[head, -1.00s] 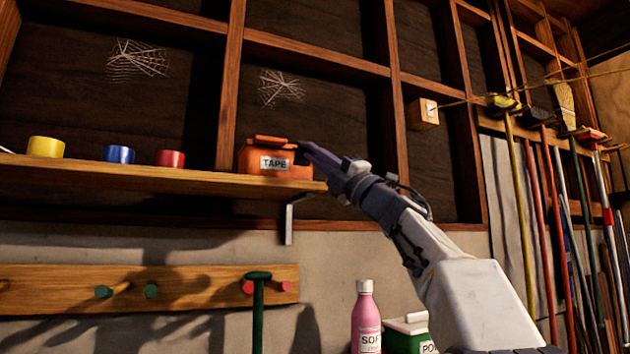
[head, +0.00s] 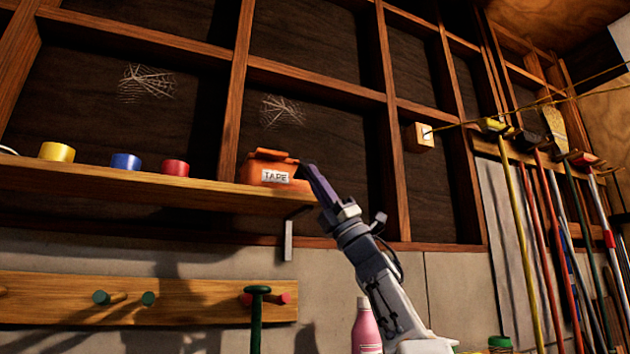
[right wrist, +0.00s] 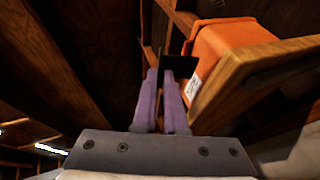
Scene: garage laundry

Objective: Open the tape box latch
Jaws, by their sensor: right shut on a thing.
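The orange tape box (head: 258,172) stands on the wooden shelf, its white TAPE label facing me and its lid looking closed. It also shows in the right wrist view (right wrist: 225,45), at the upper right. My right gripper (head: 308,170) reaches up from below to the right side of the box. In the right wrist view, its purple fingers (right wrist: 171,78) are shut on a dark flat piece (right wrist: 179,63) beside the box, which looks like the latch. How that piece joins the box is hard to see. My left gripper is not in view.
The shelf (head: 200,192) edge runs just below the box and close to my right gripper. Yellow (head: 57,152), blue (head: 126,161) and red (head: 175,168) rolls stand to the left. A peg rail (head: 190,300) is on the wall below. Long-handled tools hang at the right.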

